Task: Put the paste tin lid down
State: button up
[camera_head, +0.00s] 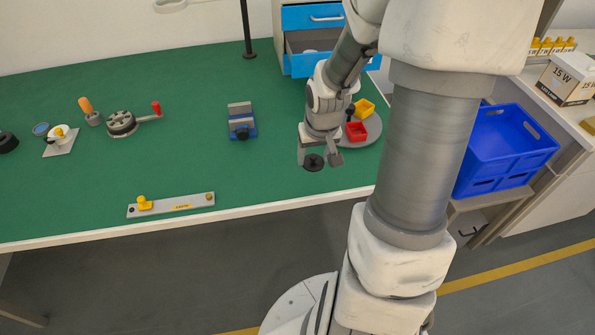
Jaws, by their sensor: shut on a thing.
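My gripper (318,157) points down over the front right part of the green table (270,178). It is shut on a small dark round lid (314,163), which shows between the two fingertips. I take this to be the paste tin lid. I cannot tell whether the lid touches the table or hangs just above it. I cannot pick out the paste tin for certain.
Right of my gripper, a grey round tray (372,136) holds a red bin (356,131) and a yellow bin (364,108). A blue vise (242,124) stands to the left. A metal bar (172,205) lies near the front edge. The table between them is clear.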

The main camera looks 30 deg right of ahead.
jog(key=b, duration=0.2)
send_over(297, 171)
jog(key=s, duration=0.1)
jog(key=f, duration=0.3)
jog(key=shift+a+f, duration=0.15)
jog(key=shift+a, duration=0.05)
jog(key=shift+f+b, duration=0.55)
jog(key=shift+f, duration=1.3)
jog(key=shift+f, duration=0.2)
jog(key=o, duration=1.3)
jog(key=shift+r, duration=0.1)
jog(key=shift+r, duration=0.1)
